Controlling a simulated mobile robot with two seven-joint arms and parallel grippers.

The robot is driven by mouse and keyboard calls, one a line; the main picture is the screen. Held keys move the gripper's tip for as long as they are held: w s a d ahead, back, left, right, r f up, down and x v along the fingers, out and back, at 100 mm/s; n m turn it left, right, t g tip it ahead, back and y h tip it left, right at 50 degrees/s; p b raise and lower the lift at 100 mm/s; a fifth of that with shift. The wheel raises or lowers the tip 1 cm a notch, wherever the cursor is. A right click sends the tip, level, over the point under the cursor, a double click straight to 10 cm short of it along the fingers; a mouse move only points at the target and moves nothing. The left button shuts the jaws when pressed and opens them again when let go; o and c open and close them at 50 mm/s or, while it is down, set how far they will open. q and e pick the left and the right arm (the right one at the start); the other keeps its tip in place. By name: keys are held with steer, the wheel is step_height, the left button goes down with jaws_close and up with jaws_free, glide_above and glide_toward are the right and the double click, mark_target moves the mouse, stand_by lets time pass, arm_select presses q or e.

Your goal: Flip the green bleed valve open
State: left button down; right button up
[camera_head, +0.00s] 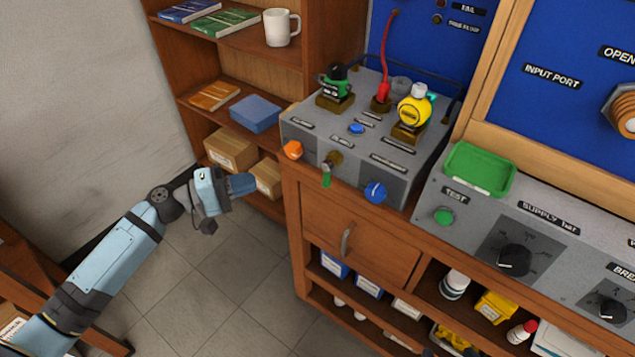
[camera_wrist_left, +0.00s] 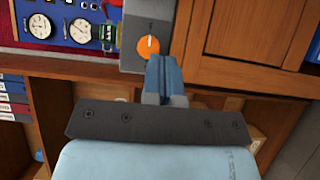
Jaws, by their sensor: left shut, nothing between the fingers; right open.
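The green bleed valve lever (camera_head: 326,180) hangs down from a brass fitting (camera_head: 332,160) on the front of the grey regulator bench (camera_head: 300,135). It lies between an orange knob (camera_head: 292,150) and a blue knob (camera_head: 375,192). My left gripper (camera_head: 251,184) is shut and empty, in front of the bench and left of the lever, apart from it in the head view. In the left wrist view its closed fingers (camera_wrist_left: 163,62) show near the orange knob (camera_wrist_left: 148,46); I cannot make out the green lever there.
A wooden drawer (camera_head: 360,245) with a metal handle is below the bench. A shelf unit with a white mug (camera_head: 281,28) and cardboard boxes (camera_head: 231,150) stands at the back left. A green tray (camera_head: 480,168) lies on the right console. Open floor surrounds my left arm.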

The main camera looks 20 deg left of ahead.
mark_target(327, 176)
arm_select(q)
steer(key=shift+r, duration=0.1)
steer(key=shift+w+d, duration=0.1)
steer(key=shift+d, duration=0.05)
steer(key=x, duration=0.4)
steer(key=s+d+p+x, duration=0.1)
steer(key=x, duration=0.3)
steer(key=s+p+x, duration=0.1)
steer(key=x, duration=0.3)
steer(key=shift+d, duration=0.55)
arm_select(e)
steer(key=shift+d+r, duration=0.15)
steer(key=shift+r, duration=0.2)
arm_select(q)
steer(key=shift+d+f+n+b, duration=0.1)
steer(key=shift+f+n+b, duration=0.15)
steer(key=shift+b, duration=0.2)
arm_select(e)
steer(key=shift+f, duration=0.3)
